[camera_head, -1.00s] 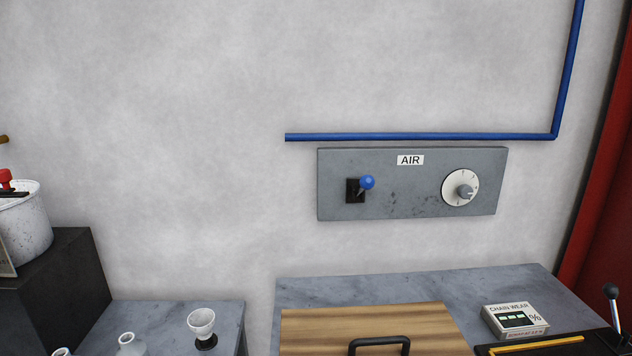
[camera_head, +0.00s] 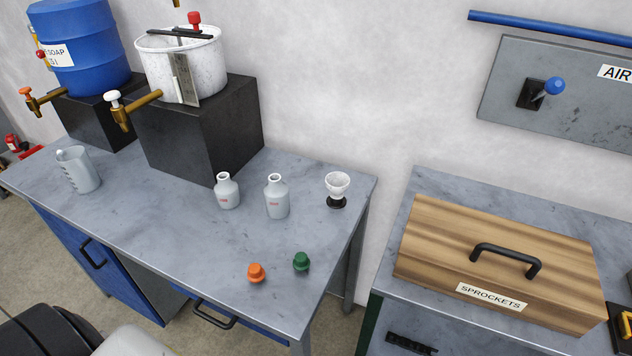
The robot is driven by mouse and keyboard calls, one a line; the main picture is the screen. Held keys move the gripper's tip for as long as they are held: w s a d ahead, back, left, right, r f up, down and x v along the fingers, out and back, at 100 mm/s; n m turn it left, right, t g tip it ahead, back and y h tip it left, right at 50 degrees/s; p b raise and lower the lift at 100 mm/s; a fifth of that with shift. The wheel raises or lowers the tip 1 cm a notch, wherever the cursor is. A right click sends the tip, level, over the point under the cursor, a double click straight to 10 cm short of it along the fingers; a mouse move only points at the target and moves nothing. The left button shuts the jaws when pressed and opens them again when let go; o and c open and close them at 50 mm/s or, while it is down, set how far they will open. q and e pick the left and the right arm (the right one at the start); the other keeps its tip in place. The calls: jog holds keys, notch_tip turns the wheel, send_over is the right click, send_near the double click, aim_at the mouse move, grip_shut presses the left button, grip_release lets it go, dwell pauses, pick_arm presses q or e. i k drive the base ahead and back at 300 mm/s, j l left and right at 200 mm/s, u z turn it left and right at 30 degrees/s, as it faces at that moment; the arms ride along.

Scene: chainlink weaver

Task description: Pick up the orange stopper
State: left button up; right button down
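The orange stopper (camera_head: 256,273) sits on the grey bench top near its front edge. A green stopper (camera_head: 301,262) stands just to its right. Two small grey bottles, one on the left (camera_head: 228,191) and one on the right (camera_head: 276,197), stand behind the stoppers. Neither gripper shows in the head view. Dark and pale rounded parts at the lower left look like my own body.
A white cup on a black base (camera_head: 337,188) stands at the bench's back right. A grey jug (camera_head: 78,170) stands at the left. Black blocks carry a white pot (camera_head: 182,65) and a blue barrel (camera_head: 82,45). A wooden sprockets box (camera_head: 500,262) lies on the right-hand bench.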

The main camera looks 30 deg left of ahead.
aim_at(255, 274)
jog(key=u, duration=1.3)
jog(key=k+u, duration=0.1)
jog(key=u, duration=0.35)
